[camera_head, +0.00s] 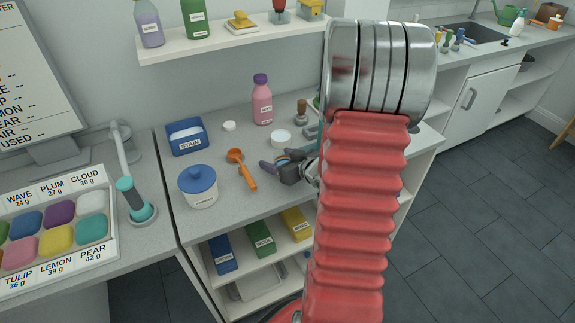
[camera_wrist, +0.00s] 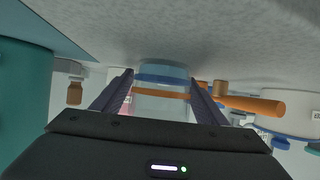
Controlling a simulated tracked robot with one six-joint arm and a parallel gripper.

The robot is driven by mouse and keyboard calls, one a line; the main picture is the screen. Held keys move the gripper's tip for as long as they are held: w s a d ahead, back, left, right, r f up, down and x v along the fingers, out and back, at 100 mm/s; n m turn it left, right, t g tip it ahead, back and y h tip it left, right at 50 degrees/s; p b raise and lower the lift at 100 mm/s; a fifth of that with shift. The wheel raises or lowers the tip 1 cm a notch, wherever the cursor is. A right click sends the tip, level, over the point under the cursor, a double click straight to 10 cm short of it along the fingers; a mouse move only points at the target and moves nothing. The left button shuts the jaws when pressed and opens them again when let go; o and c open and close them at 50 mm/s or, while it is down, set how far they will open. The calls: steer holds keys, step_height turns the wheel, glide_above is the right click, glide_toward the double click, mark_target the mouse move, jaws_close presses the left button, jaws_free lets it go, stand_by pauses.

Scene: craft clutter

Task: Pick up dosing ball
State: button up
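A clear, pale object with a blue band and an orange band, which looks like the dosing ball (camera_wrist: 160,104), sits between my fingers in the wrist view. In the head view only a small part of the dosing ball (camera_head: 283,157) shows on the counter, the rest hidden by my gripper. My gripper (camera_head: 272,165) is low over the counter, with dark fingers. In the wrist view my gripper (camera_wrist: 162,88) has one finger on each side of the ball. A narrow gap seems to show on the left side; contact on the right side is unclear.
An orange scoop (camera_head: 241,169) lies just left of my gripper, its handle also near the right finger in the wrist view (camera_wrist: 252,104). A blue-lidded jar (camera_head: 199,190), a white round container (camera_head: 280,139), a pink bottle (camera_head: 262,104) and a STAIN box (camera_head: 187,138) stand around.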

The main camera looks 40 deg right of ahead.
steer(key=c, duration=0.8)
steer(key=shift+r, duration=0.2)
steer(key=shift+c, duration=0.2)
